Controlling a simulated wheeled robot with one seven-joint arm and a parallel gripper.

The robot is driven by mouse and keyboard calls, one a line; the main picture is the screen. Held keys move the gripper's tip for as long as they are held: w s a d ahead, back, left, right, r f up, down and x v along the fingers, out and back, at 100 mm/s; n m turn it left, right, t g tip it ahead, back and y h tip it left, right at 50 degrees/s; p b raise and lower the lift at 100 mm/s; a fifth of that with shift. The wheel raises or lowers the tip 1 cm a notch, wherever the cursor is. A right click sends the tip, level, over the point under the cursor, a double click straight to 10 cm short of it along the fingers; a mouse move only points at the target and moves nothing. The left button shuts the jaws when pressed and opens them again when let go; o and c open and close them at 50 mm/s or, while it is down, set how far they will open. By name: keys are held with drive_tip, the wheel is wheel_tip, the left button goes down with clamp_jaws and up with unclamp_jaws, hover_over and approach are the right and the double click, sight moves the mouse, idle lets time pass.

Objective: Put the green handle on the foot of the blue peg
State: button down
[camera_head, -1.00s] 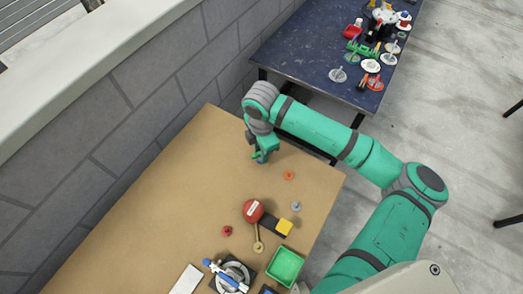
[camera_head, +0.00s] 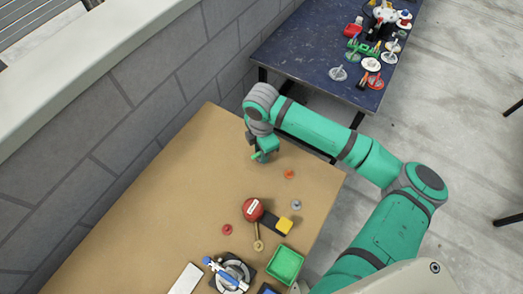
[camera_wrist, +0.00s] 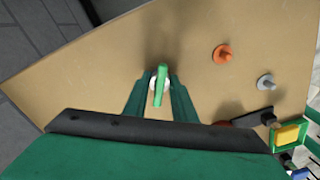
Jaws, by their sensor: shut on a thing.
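My gripper (camera_head: 262,156) is low over the far end of the brown table. In the wrist view its two green fingers (camera_wrist: 160,98) are closed around the green handle (camera_wrist: 161,80), which stands up between them. A small white round piece (camera_wrist: 154,86) shows behind the handle; I cannot tell whether it is joined to it. I cannot make out a blue peg with certainty. A blue-and-white rod-like piece (camera_head: 224,274) lies across a grey ring on a dark base near the front of the table.
An orange peg (camera_head: 289,174), a grey peg (camera_head: 296,205) and a red peg (camera_head: 227,230) stand on the brown table (camera_head: 160,215). A red round piece (camera_head: 252,210), yellow block (camera_head: 285,227) and green tray (camera_head: 285,265) are nearer. The left middle is clear. A dark blue table (camera_head: 310,45) holds several parts.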

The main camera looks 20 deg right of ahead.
drive_tip(key=shift+f, duration=0.15)
idle(0.7)
drive_tip(key=c, duration=1.1)
unclamp_jaws()
drive_tip(key=shift+r, duration=3.75)
drive_tip(key=shift+s, duration=0.1)
